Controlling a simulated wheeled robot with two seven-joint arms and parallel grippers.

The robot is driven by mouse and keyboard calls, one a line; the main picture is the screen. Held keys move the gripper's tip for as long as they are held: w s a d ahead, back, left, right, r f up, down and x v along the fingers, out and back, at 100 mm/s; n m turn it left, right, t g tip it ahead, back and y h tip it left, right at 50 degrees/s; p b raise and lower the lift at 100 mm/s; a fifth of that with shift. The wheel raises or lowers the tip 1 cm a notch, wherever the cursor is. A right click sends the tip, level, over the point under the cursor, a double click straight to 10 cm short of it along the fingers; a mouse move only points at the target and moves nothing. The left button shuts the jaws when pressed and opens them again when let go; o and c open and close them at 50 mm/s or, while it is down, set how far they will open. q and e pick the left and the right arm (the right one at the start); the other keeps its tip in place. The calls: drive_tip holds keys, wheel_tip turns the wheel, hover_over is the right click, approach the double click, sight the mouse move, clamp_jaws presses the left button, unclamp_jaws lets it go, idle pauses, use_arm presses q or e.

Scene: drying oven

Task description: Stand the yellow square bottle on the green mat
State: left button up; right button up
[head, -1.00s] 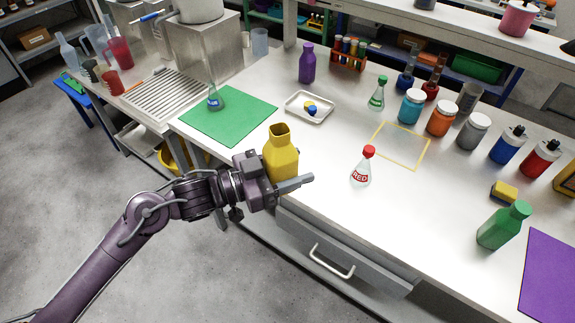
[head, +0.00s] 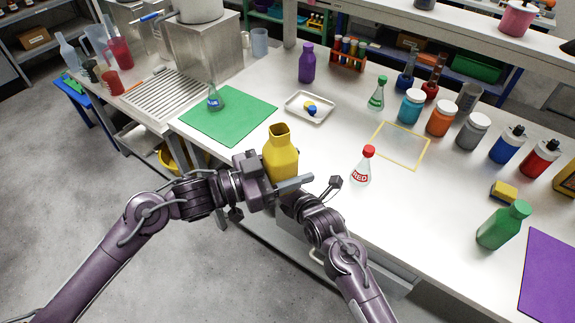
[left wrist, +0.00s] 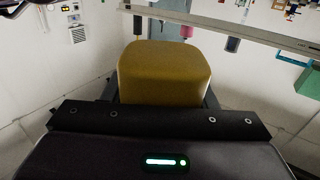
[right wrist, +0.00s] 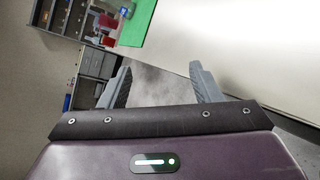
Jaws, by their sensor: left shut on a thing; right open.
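The yellow square bottle (head: 281,158) is upright with an open neck, held by my left gripper (head: 284,180) at the table's front edge. In the left wrist view the yellow bottle (left wrist: 164,72) fills the space between the fingers. The green mat (head: 232,112) lies on the table's left end, beyond and to the left of the bottle. My right gripper (head: 312,196) is just right of the left one, partly hidden. In the right wrist view my right gripper (right wrist: 158,85) is open and empty, with the green mat (right wrist: 137,24) at the top.
A glass flask (head: 214,101) with blue liquid stands on the mat's far left part. A white tray (head: 296,115) with small items lies right of the mat. A red-capped flask (head: 362,170) stands right of my grippers. A purple bottle (head: 307,65) stands behind.

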drive_tip(key=w+d+r+m+h, duration=0.3)
drive_tip(key=w+d+r+m, duration=0.4)
drive_tip(key=w+r+m, duration=0.45)
drive_tip(key=s+a+r+n+y, duration=0.2)
drive_tip(key=s+a+r+n, duration=0.3)
drive_tip(key=s+a+r, duration=0.5)
drive_tip(key=s+a+r+n+y, duration=0.2)
drive_tip(key=s+a+r+n, duration=0.3)
drive_tip(key=r, duration=0.9)
drive_tip(key=n+t+h, duration=0.2)
drive_tip(key=n+h, duration=0.3)
drive_tip(key=n, duration=0.4)
approach(276, 132)
drive_tip(key=f, duration=0.1)
drive_tip(key=x, duration=1.2)
drive_tip(key=shift+w+d+f, duration=0.1)
drive_tip(key=shift+w+f, duration=0.05)
drive_tip(key=shift+f, duration=0.05)
